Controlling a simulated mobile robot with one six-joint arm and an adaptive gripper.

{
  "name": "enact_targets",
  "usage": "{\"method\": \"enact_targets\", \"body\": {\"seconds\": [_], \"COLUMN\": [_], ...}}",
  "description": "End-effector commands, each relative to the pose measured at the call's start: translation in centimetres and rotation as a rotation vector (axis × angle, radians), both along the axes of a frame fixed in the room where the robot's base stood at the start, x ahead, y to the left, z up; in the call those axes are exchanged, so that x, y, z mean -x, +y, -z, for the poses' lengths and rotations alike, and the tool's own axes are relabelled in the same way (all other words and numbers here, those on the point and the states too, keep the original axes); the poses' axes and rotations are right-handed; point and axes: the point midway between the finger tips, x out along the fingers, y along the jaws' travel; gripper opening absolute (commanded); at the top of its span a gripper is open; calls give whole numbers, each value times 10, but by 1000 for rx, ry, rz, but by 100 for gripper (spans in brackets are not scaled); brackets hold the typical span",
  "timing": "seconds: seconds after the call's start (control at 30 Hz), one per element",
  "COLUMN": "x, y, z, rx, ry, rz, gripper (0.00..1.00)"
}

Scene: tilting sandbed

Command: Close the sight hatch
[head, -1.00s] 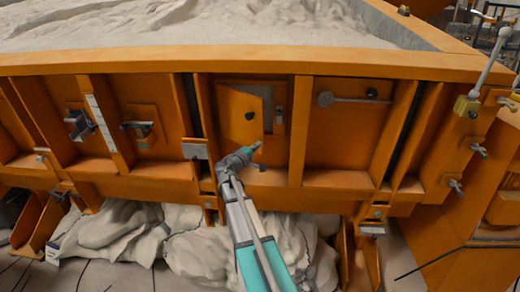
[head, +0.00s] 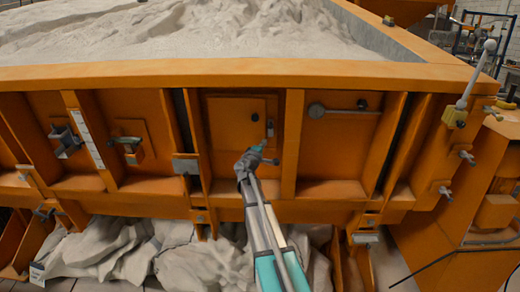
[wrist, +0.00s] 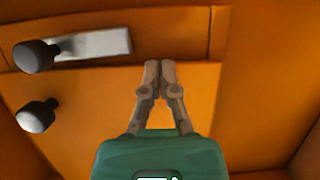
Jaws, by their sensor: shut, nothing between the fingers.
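The sight hatch (head: 232,125) is an orange panel with a dark round knob (head: 255,117) in the side of the sandbed. It looks flat against its frame, with no opening showing; I cannot tell whether a small gap is left. A grey latch plate (head: 270,128) sits right of it. In the wrist view, the latch plate (wrist: 98,43) has a dark knob, and the hatch (wrist: 85,95) with its own knob (wrist: 38,115) is beside it. My gripper (wrist: 160,66) is shut and empty, its fingertips by the hatch edge; I cannot tell whether they touch.
A grey lever (head: 340,110) is mounted on the panel to the right. Upright orange ribs (head: 291,145) stand out on both sides of the hatch bay. A ledge (head: 330,190) runs below. Sand (head: 200,35) fills the bed above.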

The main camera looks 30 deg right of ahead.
Motion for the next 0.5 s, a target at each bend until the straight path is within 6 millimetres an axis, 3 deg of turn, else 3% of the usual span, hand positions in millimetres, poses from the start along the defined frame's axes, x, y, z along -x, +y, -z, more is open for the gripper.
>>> {"method": "enact_targets", "body": {"seconds": [0.5], "x": [-17], "y": [-4], "z": [-3], "rx": [3], "ry": [2], "rz": [-9], "gripper": [0]}}
